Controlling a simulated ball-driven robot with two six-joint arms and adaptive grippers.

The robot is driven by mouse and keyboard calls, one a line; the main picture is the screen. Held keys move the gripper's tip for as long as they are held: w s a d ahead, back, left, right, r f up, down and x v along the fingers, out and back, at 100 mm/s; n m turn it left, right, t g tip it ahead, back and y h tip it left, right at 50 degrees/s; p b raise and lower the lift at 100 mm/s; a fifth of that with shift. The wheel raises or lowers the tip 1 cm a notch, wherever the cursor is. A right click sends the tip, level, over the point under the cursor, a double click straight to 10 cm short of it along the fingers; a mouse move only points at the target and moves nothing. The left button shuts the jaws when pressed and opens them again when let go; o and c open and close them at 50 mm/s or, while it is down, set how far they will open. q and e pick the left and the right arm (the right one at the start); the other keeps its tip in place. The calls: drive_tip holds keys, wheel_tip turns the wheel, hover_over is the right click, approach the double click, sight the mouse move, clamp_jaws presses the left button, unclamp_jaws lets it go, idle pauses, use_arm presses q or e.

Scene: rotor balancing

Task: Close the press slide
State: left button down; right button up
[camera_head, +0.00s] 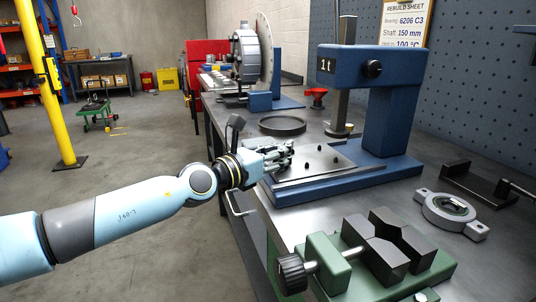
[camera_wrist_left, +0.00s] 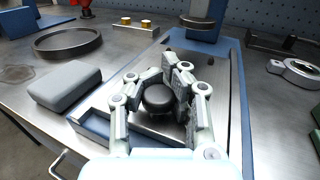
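The blue press (camera_head: 393,100), marked "1t", stands on the bench at the right. Its grey steel slide plate (camera_head: 325,166) lies on the blue base and carries several small dark spots or studs. My left gripper (camera_head: 285,152) is at the near left corner of that plate. In the left wrist view a black round knob (camera_wrist_left: 158,98) sits between the two fingers of my left gripper (camera_wrist_left: 150,72). The fingers are close around the knob, but I cannot tell whether both touch it. My right gripper is out of view.
A dark round tray (camera_head: 283,125) lies behind the plate. A grey block (camera_wrist_left: 65,84) lies left of the gripper in the wrist view. A green vise (camera_head: 380,265) stands in front, and a bearing holder (camera_head: 449,208) lies at the right. A yellow post (camera_head: 52,85) stands at the left.

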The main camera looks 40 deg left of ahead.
use_arm(q)
drive_tip(key=c, duration=2)
unclamp_jaws()
drive_tip(key=shift+s+d+f, duration=0.15)
drive_tip(key=o, duration=0.4)
drive_tip(key=shift+d, duration=0.25)
drive_tip(key=o, duration=0.5)
drive_tip(key=shift+r, duration=0.2)
drive_tip(key=shift+o, duration=0.2)
drive_tip(key=shift+a, duration=0.1)
drive_tip(key=s+a, duration=0.1)
drive_tip(key=s, duration=1.1)
